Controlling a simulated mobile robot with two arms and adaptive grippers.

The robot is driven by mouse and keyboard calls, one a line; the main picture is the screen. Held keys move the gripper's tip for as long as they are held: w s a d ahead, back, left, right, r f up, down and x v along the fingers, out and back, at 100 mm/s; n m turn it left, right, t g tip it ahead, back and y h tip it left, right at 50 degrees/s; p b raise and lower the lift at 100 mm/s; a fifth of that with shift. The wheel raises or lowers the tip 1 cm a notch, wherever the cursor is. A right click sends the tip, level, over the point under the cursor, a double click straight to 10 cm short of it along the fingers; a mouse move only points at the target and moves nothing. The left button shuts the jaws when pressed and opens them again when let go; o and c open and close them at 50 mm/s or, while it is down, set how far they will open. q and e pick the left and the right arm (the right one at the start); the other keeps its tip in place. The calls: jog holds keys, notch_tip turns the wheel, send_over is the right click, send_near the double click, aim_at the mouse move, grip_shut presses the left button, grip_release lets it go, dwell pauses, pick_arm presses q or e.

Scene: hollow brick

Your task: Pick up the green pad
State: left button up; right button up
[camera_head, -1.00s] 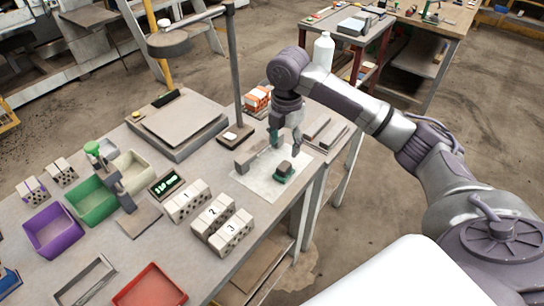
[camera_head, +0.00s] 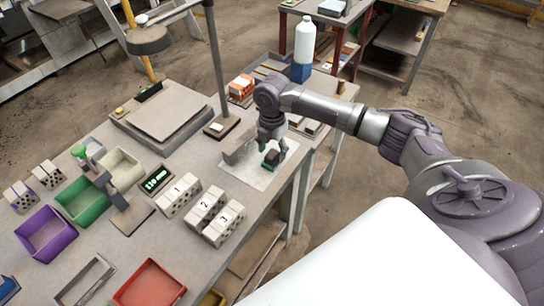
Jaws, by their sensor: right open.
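The small dark green pad (camera_head: 270,159) lies on a pale sheet (camera_head: 257,176) near the table's right edge, with a darker brownish part on top. My right gripper (camera_head: 273,148) points down just over the pad. Its fingers are apart, one on each side of the pad's upper part in the picture. They partly hide the pad, and I cannot tell whether they touch it. My left gripper is not in view.
A grey block (camera_head: 236,150) stands just left of the gripper. Numbered hollow bricks (camera_head: 205,209) stand in front. A lamp post (camera_head: 220,70) rises behind. Purple (camera_head: 46,234), green (camera_head: 82,203) and red (camera_head: 150,285) bins are at left and front.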

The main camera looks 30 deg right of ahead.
jog(key=shift+f, duration=0.95)
jog(key=c, duration=0.4)
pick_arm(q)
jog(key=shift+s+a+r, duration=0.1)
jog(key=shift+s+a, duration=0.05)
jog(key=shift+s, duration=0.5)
pick_arm(e)
grip_shut()
jog(key=shift+w+r, duration=0.1)
jog(key=shift+r, duration=0.3)
jog(key=r, duration=0.1)
jog(key=r+b, duration=0.1)
jog(key=r, duration=0.1)
jog(key=shift+d+r, duration=0.3)
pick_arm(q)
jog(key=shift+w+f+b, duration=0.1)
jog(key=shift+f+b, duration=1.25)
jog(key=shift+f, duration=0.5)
pick_arm(e)
jog(key=s+d+r, duration=0.5)
jog(key=d+r, duration=0.1)
jog(key=d, duration=0.4)
jog(key=shift+s+r, duration=0.15)
jog(key=shift+r, duration=0.2)
